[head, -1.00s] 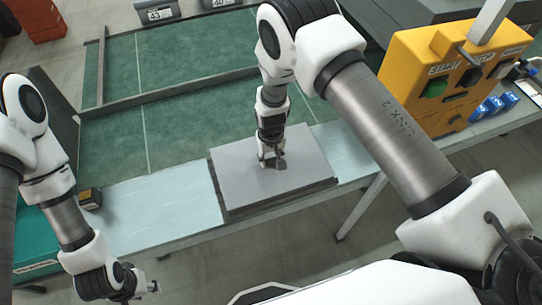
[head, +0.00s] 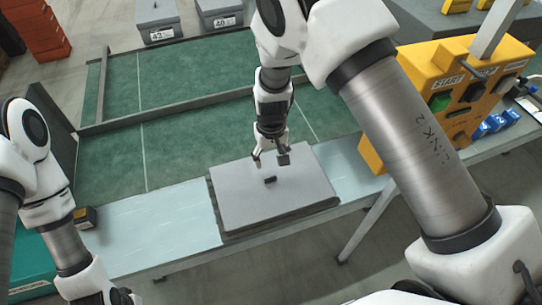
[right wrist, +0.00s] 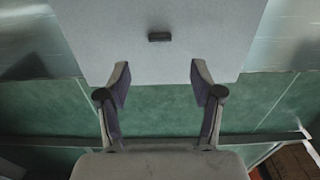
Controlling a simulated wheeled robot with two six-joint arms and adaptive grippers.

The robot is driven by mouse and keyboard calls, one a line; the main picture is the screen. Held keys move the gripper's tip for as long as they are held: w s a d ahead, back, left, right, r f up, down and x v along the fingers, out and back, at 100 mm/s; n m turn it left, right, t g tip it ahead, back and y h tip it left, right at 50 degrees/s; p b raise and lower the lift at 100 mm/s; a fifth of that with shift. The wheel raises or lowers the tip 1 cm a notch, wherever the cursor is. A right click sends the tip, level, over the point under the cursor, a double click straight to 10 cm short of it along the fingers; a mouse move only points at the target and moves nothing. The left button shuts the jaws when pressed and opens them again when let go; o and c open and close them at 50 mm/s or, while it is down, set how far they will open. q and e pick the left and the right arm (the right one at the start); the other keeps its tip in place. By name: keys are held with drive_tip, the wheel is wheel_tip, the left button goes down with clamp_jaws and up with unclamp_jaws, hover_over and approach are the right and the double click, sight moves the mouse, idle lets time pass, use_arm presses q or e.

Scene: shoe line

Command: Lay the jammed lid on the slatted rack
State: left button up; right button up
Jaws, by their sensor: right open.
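The lid (head: 295,188) is a flat grey panel with a small black knob (head: 270,180). It lies flat on a darker base, whose edge shows along the front and left; I cannot make out slats there. The lid also shows in the right wrist view (right wrist: 160,65), with its knob (right wrist: 160,37) ahead of the fingers. My right gripper (head: 271,157) is open and empty, just behind the knob and apart from it. Its two fingers are spread in the right wrist view (right wrist: 160,78). My left gripper (head: 130,297) is mostly cut off at the bottom edge.
A yellow control box (head: 400,130) with a green button stands right of the lid. A green surface (head: 190,145) with a raised rail lies behind. Grey bins (head: 158,18) stand at the back.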

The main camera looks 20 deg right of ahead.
drive_tip(key=shift+h, duration=0.4)
drive_tip(key=s+d+f, duration=0.2)
drive_tip(key=s, duration=0.1)
drive_tip(key=s+d+f, duration=0.2)
drive_tip(key=s+f, duration=0.1)
drive_tip(key=s+d+f, duration=0.2)
drive_tip(key=s, duration=0.1)
drive_tip(key=shift+s+d+f, duration=0.1)
drive_tip(key=shift+d+f, duration=0.05)
drive_tip(key=shift+f, duration=0.1)
drive_tip(key=s+d+f, duration=0.1)
drive_tip(key=s+f, duration=0.1)
drive_tip(key=s, duration=0.7)
drive_tip(key=s+d+f, duration=0.2)
drive_tip(key=s+f, duration=0.1)
drive_tip(key=s, duration=0.5)
drive_tip(key=shift+s+d+f+m+y, duration=0.2)
drive_tip(key=shift+s+f+m+y, duration=0.05)
drive_tip(key=shift+s+m+y, duration=0.15)
drive_tip(key=shift+d, duration=0.1)
